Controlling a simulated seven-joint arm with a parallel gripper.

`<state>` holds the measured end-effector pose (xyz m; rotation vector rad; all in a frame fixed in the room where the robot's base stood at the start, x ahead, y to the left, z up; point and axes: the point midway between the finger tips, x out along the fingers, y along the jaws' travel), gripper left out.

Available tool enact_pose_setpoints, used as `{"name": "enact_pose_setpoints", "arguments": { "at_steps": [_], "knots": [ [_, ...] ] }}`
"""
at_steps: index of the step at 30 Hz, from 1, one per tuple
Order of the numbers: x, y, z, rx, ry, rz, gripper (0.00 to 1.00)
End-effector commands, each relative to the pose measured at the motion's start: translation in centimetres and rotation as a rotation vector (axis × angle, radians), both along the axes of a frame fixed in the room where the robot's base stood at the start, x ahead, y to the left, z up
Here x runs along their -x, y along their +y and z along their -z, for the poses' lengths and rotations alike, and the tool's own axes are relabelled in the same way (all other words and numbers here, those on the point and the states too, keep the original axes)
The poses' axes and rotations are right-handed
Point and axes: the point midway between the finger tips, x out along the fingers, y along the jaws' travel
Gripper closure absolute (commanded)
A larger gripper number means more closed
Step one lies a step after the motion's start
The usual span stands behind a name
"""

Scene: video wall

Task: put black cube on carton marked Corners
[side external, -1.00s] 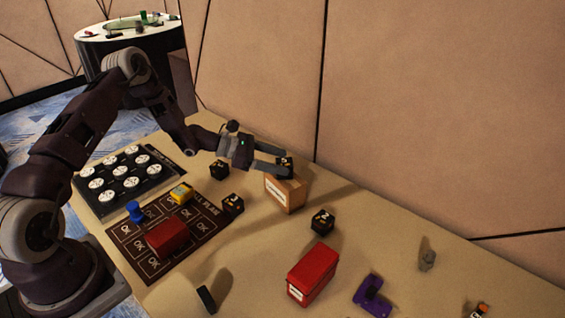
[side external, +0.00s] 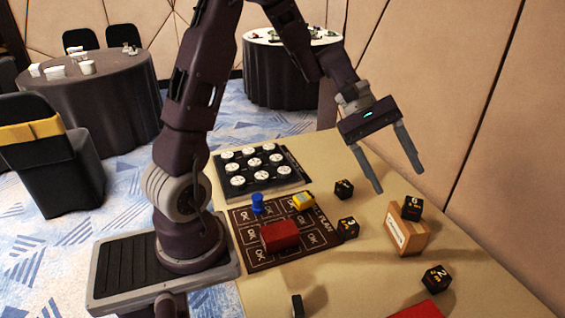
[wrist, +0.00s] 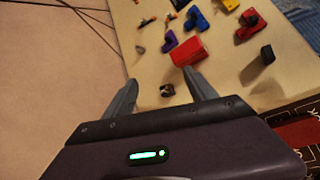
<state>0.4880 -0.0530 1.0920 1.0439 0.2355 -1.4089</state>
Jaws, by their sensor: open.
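A black cube (side external: 412,208) with a red mark that looks like a 6 rests on top of the brown carton (side external: 400,236) in the side external view. The carton has a white label whose words are too small to read. My gripper (side external: 398,180) is open and empty, raised above and apart from the cube and carton. Its spread fingers also show in the wrist view (wrist: 161,77), where the carton cannot be made out. Other black cubes stand on the table: one near the wall side of the mat (side external: 344,189), one beside the mat (side external: 348,227), one marked 2 (side external: 435,278).
A dark printed mat (side external: 250,241) holds a red block (side external: 280,236), a blue piece (side external: 257,204) and a yellow block (side external: 303,201). A tray of white discs (side external: 254,170) lies behind it. The wrist view shows a red box (wrist: 188,50) and a purple piece (wrist: 170,40).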

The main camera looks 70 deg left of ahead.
Motion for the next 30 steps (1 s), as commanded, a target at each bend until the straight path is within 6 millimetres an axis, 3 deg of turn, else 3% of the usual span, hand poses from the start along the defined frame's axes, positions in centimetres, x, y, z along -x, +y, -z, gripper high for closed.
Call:
{"name": "enact_pose_setpoints", "arguments": {
  "at_steps": [1,3,6,9,12,17,30],
  "knots": [
    [3.2,-2.0,-2.2,-0.13,-0.08,0.146,0.35],
    [8.2,-3.5,-4.2,-0.322,-0.19,0.349,0.35],
    [14.7,-3.6,-5.8,-0.593,-0.352,0.596,0.35],
    [19.4,-2.2,-6.4,-0.824,-0.494,0.77,0.35],
    [21.9,-0.6,-6.6,-0.986,-0.595,0.868,0.35],
    [23.2,0.6,-6.7,-1.088,-0.655,0.921,0.35],
    [23.1,0.7,-6.7,-1.09,-0.653,0.92,0.35]
  ]
}}
